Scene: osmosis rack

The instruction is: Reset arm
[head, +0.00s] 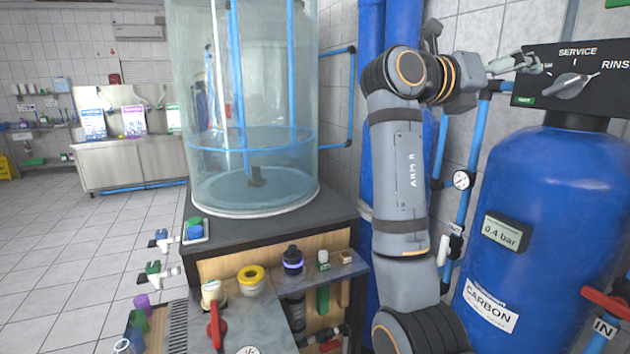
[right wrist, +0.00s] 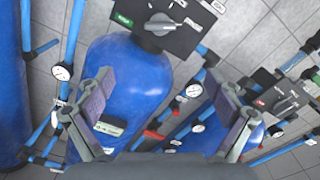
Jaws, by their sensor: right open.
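My right arm (head: 398,160) rises in front of the blue pipes and bends right at the top. Its gripper (head: 525,63) is at the upper left edge of the black control box (head: 545,95), beside its grey selector knob (head: 570,87). In the right wrist view the gripper (right wrist: 160,85) has its two fingers wide apart with nothing between them. The knob (right wrist: 160,24) shows beyond the fingertips there, and I see no contact with it. My left gripper is in neither view.
The blue carbon tank (head: 540,215) stands under the box, with a red valve handle (head: 607,302) low at right. A clear cylindrical tank (head: 250,110) stands on a dark-topped bench at left. A pressure gauge (head: 462,180) and blue pipes lie close to my arm. The tiled floor (head: 85,255) at left is mostly clear.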

